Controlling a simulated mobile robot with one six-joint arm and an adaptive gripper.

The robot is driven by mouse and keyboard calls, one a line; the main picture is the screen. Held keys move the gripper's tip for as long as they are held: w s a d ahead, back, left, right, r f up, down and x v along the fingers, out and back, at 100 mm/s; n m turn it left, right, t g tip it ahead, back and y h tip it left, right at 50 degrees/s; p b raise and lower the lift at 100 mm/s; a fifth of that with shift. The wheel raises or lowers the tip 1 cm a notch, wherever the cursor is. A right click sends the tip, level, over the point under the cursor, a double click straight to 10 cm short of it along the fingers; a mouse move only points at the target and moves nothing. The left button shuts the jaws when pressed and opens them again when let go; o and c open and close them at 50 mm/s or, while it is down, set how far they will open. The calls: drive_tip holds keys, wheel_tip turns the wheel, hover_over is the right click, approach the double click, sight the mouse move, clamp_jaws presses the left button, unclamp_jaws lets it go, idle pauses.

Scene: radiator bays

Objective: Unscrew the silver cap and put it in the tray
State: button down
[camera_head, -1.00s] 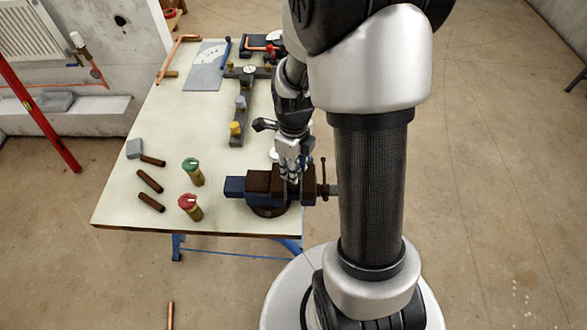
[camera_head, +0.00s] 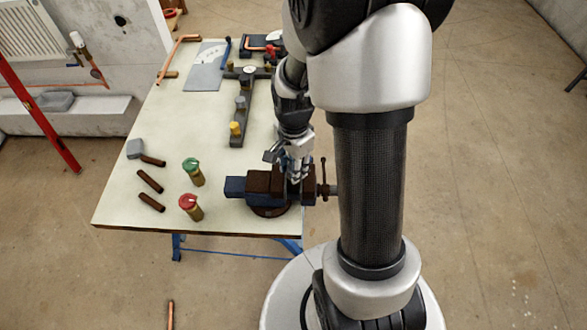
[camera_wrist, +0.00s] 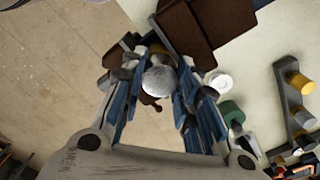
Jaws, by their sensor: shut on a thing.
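My gripper (camera_head: 298,172) points down at the jaws of the vise (camera_head: 265,183) on the bench's near right corner. In the wrist view my gripper's blue-sided fingers (camera_wrist: 157,64) are closed around a round silver cap (camera_wrist: 159,79). The cap's top faces the camera. What lies under the cap is mostly hidden, so I cannot tell whether it is still on its thread. In the wrist view the vise's brown jaws (camera_wrist: 185,25) are just beyond the fingertips. I cannot clearly make out a tray in the frames.
Dark brown pieces (camera_head: 150,181) lie further left. A grey manifold (camera_head: 243,110) with a yellow cap (camera_head: 235,128) lies behind. The bench's middle left is clear.

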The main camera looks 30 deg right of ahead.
drive_tip(key=n, duration=0.4)
drive_tip(key=shift+n, duration=0.4)
drive_tip(key=n, duration=0.8)
drive_tip(key=shift+n, duration=0.4)
drive_tip(key=n, duration=0.3)
drive_tip(key=c, duration=1.4)
unclamp_jaws()
drive_tip(key=shift+o, duration=0.2)
